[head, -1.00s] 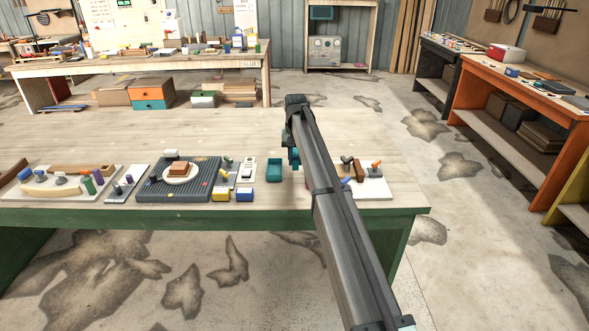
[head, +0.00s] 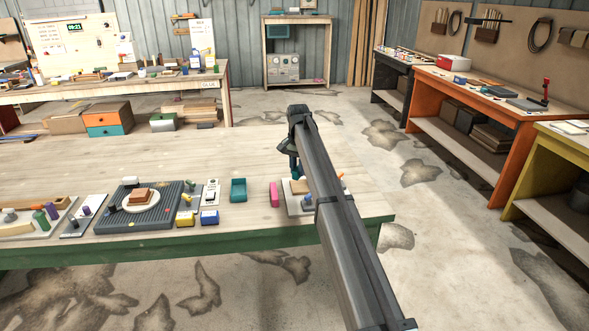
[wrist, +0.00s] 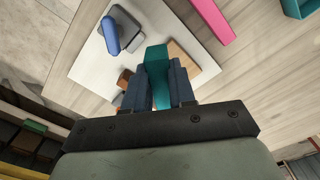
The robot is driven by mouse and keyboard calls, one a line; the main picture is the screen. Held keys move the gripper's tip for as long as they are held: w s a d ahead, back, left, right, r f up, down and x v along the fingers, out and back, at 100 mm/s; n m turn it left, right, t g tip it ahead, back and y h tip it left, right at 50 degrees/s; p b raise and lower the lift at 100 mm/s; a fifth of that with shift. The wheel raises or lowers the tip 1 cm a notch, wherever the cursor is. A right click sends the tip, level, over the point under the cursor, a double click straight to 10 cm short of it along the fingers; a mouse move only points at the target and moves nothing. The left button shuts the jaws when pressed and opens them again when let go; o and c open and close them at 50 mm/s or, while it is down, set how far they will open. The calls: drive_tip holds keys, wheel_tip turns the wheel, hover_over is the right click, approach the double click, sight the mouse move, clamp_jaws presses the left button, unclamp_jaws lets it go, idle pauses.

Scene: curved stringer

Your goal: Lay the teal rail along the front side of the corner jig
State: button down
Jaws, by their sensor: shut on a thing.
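My gripper (wrist: 166,88) is shut on the teal rail (wrist: 157,62), which sticks out beyond the fingertips in the wrist view. In the head view my gripper (head: 294,172) is over the pale board (head: 292,208) at the right end of the bench. A tan wooden piece (wrist: 184,60) lies on this board (wrist: 92,62), right beside the rail in the wrist view; it may be part of the corner jig. Its outline is partly hidden by the rail and fingers. I cannot tell whether the rail touches the board or the wood.
A clamp with a blue handle (wrist: 111,36) stands on the board, left of the rail in the wrist view. A pink bar (head: 274,193) and a teal tray (head: 238,190) lie left of the board. A grey ribbed plate (head: 140,218) is farther left. The bench behind is clear.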

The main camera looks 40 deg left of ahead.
drive_tip(key=m, duration=0.5)
drive_tip(key=shift+m, duration=0.4)
drive_tip(key=m, duration=0.5)
drive_tip(key=shift+s, duration=0.1)
drive_tip(key=shift+f, duration=0.1)
drive_tip(key=shift+f, duration=2.8)
drive_tip(key=shift+f, duration=1.75)
drive_tip(key=c, duration=1)
unclamp_jaws()
drive_tip(key=shift+o, duration=0.7)
